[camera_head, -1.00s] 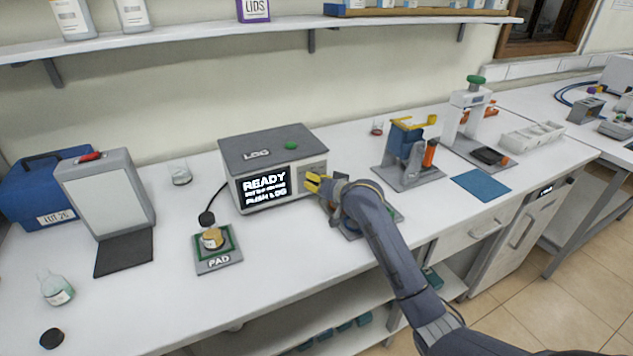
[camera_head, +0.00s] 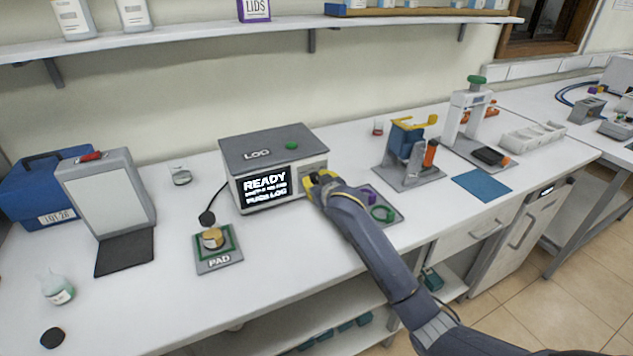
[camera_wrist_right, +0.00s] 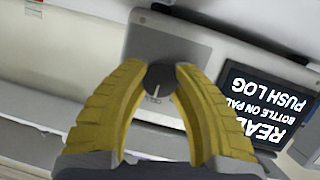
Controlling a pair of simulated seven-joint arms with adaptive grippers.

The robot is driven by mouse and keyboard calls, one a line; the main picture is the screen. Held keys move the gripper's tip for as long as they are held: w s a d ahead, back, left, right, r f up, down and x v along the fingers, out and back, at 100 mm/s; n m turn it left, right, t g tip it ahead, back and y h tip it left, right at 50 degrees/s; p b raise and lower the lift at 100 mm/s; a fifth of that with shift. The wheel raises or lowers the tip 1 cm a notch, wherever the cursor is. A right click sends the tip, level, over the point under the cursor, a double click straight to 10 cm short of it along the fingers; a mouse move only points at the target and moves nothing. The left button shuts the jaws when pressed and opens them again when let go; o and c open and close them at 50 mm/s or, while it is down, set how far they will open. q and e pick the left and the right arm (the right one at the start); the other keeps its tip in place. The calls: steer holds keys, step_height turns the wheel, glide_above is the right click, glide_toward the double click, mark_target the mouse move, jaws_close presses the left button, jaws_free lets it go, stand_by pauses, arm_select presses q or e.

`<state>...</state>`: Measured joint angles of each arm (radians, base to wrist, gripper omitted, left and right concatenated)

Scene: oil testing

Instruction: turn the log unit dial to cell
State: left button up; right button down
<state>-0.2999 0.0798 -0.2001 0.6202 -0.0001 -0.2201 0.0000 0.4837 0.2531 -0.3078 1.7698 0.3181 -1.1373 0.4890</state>
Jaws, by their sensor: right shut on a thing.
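The log unit (camera_head: 268,157) is a grey box on the bench with a lit screen (camera_head: 265,188) reading READY and PUSH LOG, and a green button (camera_head: 291,145) on top. Its dial (camera_wrist_right: 161,77) is a dark round knob with a light pointer line, seen in the right wrist view on a grey panel (camera_wrist_right: 180,45) beside the screen. My right gripper (camera_wrist_right: 160,82) has its yellow fingers on both sides of the dial and is shut on it. In the head view the right gripper (camera_head: 318,184) covers the dial. My left gripper is not in view.
A grey tray (camera_head: 392,211) with purple and green parts is right of my gripper. A yellow-topped stand (camera_head: 408,150) stands farther right.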

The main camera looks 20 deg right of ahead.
steer(key=shift+f, duration=0.1)
stand_by(0.3)
steer(key=c, duration=0.9)
jaws_free()
steer(key=shift+v, duration=6)
steer(key=shift+a, duration=0.1)
